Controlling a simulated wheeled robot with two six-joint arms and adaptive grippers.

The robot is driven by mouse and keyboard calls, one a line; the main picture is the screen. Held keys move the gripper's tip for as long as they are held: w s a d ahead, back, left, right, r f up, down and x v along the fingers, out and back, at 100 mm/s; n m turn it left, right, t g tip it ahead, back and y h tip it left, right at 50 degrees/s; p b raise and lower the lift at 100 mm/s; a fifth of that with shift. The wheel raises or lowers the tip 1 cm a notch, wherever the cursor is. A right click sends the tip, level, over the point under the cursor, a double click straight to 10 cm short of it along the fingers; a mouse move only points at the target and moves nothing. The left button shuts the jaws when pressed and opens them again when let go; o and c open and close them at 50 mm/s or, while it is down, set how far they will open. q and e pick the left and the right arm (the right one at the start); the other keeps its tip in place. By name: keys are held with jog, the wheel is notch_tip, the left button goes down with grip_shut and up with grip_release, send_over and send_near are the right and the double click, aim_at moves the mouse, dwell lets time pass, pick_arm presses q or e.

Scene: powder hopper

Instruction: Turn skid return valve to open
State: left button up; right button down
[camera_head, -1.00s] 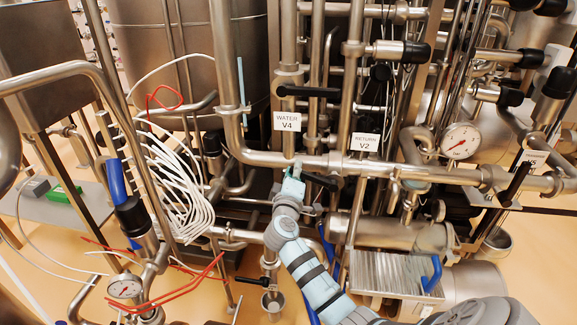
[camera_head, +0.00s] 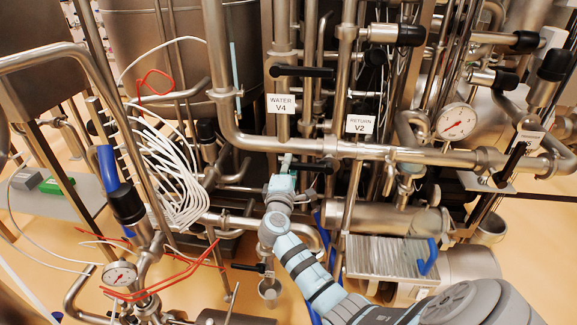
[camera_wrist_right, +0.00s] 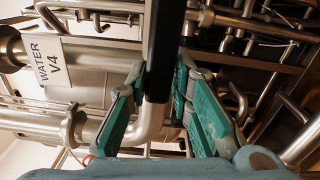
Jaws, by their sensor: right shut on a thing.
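A sign reading RETURN V2 (camera_head: 360,124) hangs at the middle of the pipework in the head view. Below and left of it, a black lever handle (camera_head: 315,168) sits just under the long horizontal pipe. My right gripper (camera_head: 287,163) is at the left part of this lever. In the right wrist view, the green fingers of my right gripper (camera_wrist_right: 160,90) stand on both sides of a black bar-shaped handle (camera_wrist_right: 164,45) and are shut on it. The valve body behind the handle is mostly hidden. My left gripper is not in view.
A WATER V4 sign (camera_head: 281,104) hangs left, under another black horizontal lever (camera_head: 302,71). A pressure gauge (camera_head: 456,121) is at right. White hoses (camera_head: 175,180) bunch at left. A ribbed metal box (camera_head: 385,256) with a blue handle stands near my right forearm. Pipes crowd the gripper.

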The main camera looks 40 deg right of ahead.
jog(key=shift+s+a+f, duration=0.1)
jog(key=shift+s+f, duration=0.1)
jog(key=shift+f, duration=0.75)
jog(key=c, duration=1.5)
grip_release()
jog(key=shift+r, duration=0.15)
jog(key=shift+w+r, duration=0.1)
jog(key=shift+r, duration=0.05)
jog(key=v, duration=1.2)
jog(key=shift+r, duration=0.1)
